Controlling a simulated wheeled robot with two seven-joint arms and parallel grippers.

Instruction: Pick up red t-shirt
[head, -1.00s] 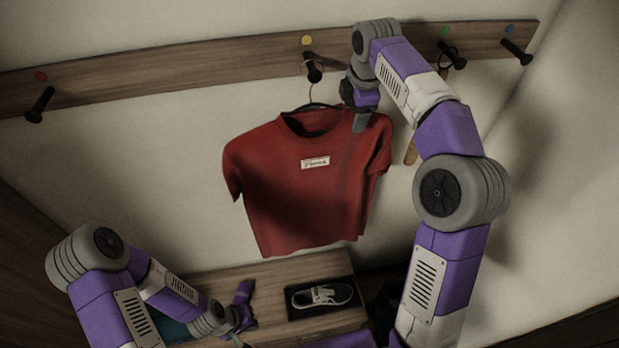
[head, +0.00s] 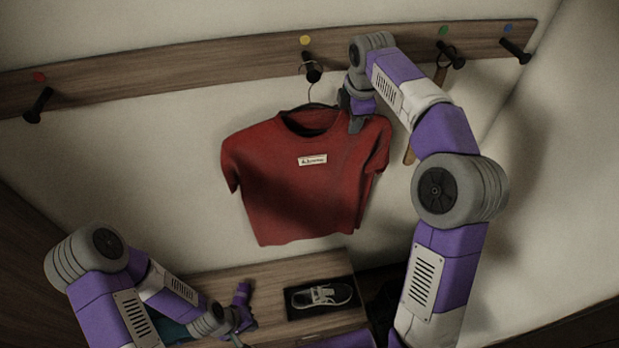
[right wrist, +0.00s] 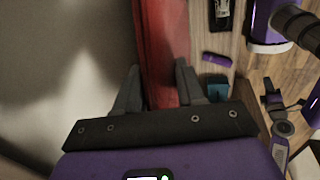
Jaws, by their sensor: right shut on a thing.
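The red t-shirt (head: 300,190) with a small white label hangs on a dark hanger (head: 311,98) below the peg (head: 312,72) under the yellow dot. The hanger's hook is still at that peg; whether it bears on the peg is unclear. My right gripper (head: 358,108) is at the shirt's right shoulder, shut on it. In the right wrist view the red cloth (right wrist: 163,50) runs between the two fingers. My left gripper (head: 238,325) is low at the left, above the bench, far from the shirt; its jaw state is unclear.
A wooden rail holds more pegs, under red, green (head: 452,60) and blue (head: 515,48) dots. Something with a loop hangs on the green-dot peg, close to my right arm. A wooden bench (head: 285,275) below carries a shoe (head: 322,296) in a dark recess.

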